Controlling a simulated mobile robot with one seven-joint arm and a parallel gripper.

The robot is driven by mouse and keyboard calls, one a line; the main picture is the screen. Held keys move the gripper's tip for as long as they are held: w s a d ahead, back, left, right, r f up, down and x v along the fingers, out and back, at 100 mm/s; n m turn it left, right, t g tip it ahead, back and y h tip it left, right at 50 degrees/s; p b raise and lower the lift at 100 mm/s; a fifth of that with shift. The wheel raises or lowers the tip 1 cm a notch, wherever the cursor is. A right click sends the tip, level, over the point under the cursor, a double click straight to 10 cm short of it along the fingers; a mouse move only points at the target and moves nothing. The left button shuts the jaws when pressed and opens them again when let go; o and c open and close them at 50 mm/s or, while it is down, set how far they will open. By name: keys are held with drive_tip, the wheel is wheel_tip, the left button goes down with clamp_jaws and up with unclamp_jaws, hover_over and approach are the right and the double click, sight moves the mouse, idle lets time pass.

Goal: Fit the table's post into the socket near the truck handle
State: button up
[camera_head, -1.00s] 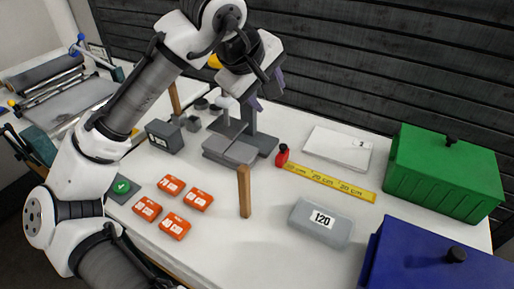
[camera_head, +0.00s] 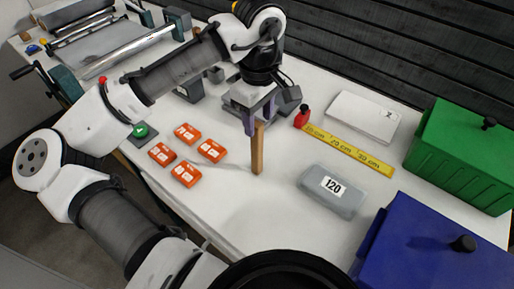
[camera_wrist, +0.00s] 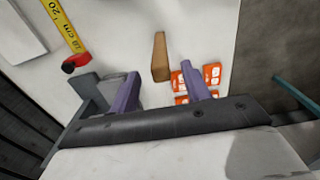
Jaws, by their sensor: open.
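The wooden post (camera_head: 257,155) stands upright on the white table, in the middle of the head view. My gripper (camera_head: 260,124) is just above it, pointing down, with its purple fingers spread at the post's upper end. In the wrist view my gripper (camera_wrist: 160,72) is open, and the post (camera_wrist: 160,56) shows between and just beyond the fingertips. I cannot tell whether a finger touches it. I cannot make out the socket or the truck handle in these views.
Several orange boxes (camera_head: 187,133) lie left of the post. A grey case marked 120 (camera_head: 334,189) lies to its right. Blue (camera_head: 430,250) and green (camera_head: 465,150) boxes stand at the right.

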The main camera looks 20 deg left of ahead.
sight(257, 151)
drive_tip(key=shift+a+f+p, duration=0.2)
drive_tip(key=shift+f+p, duration=0.45)
drive_tip(key=shift+f, duration=2)
clamp_jaws()
